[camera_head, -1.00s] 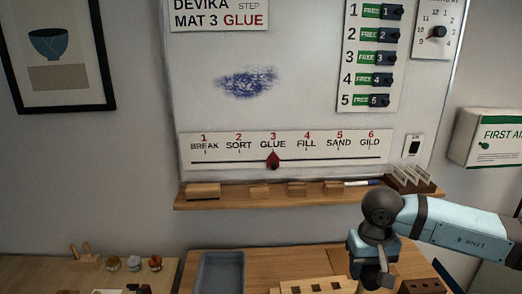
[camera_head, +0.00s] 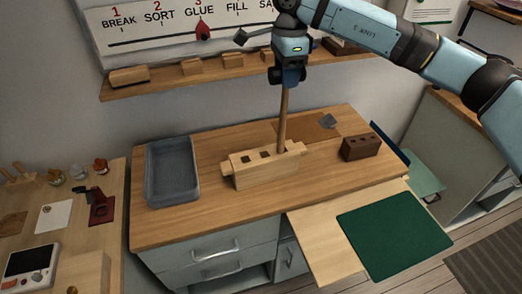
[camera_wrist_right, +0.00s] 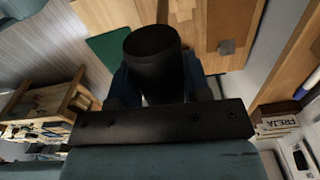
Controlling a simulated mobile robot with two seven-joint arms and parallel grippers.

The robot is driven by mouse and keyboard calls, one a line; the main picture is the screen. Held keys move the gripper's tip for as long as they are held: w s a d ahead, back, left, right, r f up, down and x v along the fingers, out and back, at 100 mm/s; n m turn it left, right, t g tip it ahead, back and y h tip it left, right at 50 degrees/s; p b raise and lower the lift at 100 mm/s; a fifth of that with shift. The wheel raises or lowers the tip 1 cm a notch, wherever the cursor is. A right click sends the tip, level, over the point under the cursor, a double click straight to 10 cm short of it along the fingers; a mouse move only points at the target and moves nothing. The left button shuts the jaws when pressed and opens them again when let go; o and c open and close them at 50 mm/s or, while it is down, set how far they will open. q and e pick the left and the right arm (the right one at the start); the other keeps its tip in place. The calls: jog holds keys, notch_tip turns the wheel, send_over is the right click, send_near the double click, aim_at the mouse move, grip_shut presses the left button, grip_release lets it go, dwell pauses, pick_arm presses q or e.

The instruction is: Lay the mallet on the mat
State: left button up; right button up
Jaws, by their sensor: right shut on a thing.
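My right gripper (camera_head: 288,76) is shut on the upper end of the mallet, above the worktable. The mallet's wooden handle (camera_head: 283,120) points straight down towards a pale wooden rack (camera_head: 265,172) with square slots. I cannot tell whether the handle's lower end is in a slot or just above or behind it. A black cylinder between the fingers in the right wrist view looks like the mallet's head (camera_wrist_right: 153,62). The dark green mat (camera_head: 395,235) lies bare on a pale pull-out board, front right; it also shows in the right wrist view (camera_wrist_right: 107,46). My left gripper is out of view.
A grey-blue tray (camera_head: 171,172) stands left on the worktable (camera_head: 210,215). A dark brown block with holes (camera_head: 361,147) stands right of the rack. A small grey piece (camera_head: 328,121) lies behind. A ledge (camera_head: 150,90) with wooden blocks runs along the wall.

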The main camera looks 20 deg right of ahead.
jog(key=w+a+r+m+b, duration=0.1)
jog(key=r+m, duration=0.3)
jog(key=m, duration=0.4)
jog(key=w+a+r+m+b, duration=0.1)
jog(key=w+r+m+b, duration=0.2)
jog(key=m, duration=0.5)
jog(key=shift+a+r+m+b, duration=0.35)
jog(key=shift+r+m+b, duration=0.1)
jog(key=shift+b, duration=0.1)
send_near(284, 116)
jog(key=w+a+f, duration=0.2)
jog(key=w+f, duration=0.4)
jog(key=f, duration=0.4)
jog(key=shift+s+a+f+p, duration=0.1)
jog(key=shift+s+f+p, duration=0.15)
jog(key=shift+p, duration=0.1)
